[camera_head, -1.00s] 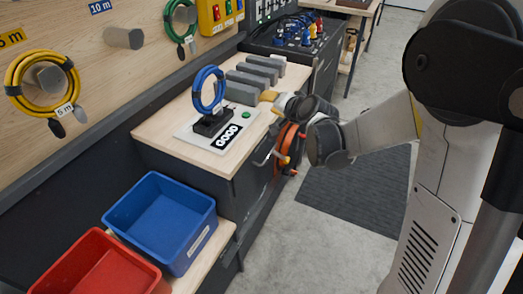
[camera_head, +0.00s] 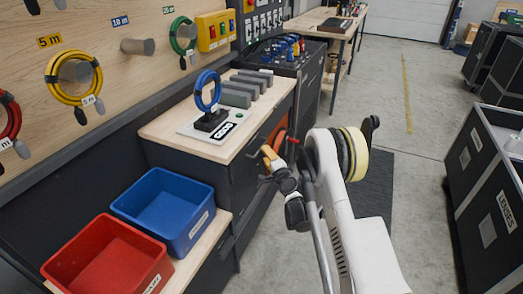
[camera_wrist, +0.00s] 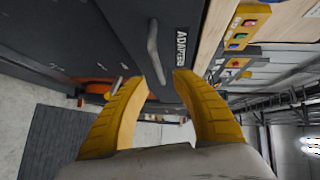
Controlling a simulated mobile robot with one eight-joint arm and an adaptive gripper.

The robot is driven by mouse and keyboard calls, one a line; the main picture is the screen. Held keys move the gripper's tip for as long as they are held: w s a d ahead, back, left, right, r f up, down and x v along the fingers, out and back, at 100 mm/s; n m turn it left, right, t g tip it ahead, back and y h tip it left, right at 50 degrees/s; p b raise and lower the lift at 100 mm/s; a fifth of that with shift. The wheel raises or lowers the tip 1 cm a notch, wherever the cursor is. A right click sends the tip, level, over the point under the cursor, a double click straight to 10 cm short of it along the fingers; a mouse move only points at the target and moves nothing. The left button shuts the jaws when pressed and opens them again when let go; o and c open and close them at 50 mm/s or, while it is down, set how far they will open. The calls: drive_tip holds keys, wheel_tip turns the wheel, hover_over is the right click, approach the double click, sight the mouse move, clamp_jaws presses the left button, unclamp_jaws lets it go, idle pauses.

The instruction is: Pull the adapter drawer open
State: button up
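In the head view my gripper (camera_head: 268,158) is just in front of the bench's dark drawer front (camera_head: 245,165), which looks closed. Whether the fingertips straddle or touch the handle I cannot tell.
A blue tote (camera_head: 203,222) and a red tote (camera_head: 60,266) stand at lower left. The wooden bench top (camera_head: 160,130) carries a blue cable coil (camera_head: 208,88) on a stand and grey blocks. A black case (camera_head: 465,200) stands on the right, with floor between.

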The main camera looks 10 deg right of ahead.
drive_tip(key=w, duration=0.2)
drive_tip(key=w+b, duration=0.1)
drive_tip(key=w, duration=0.1)
drive_tip(key=w+a+f, duration=0.1)
drive_tip(key=shift+w+b, duration=0.3)
drive_tip(key=shift+w, duration=0.1)
clamp_jaws()
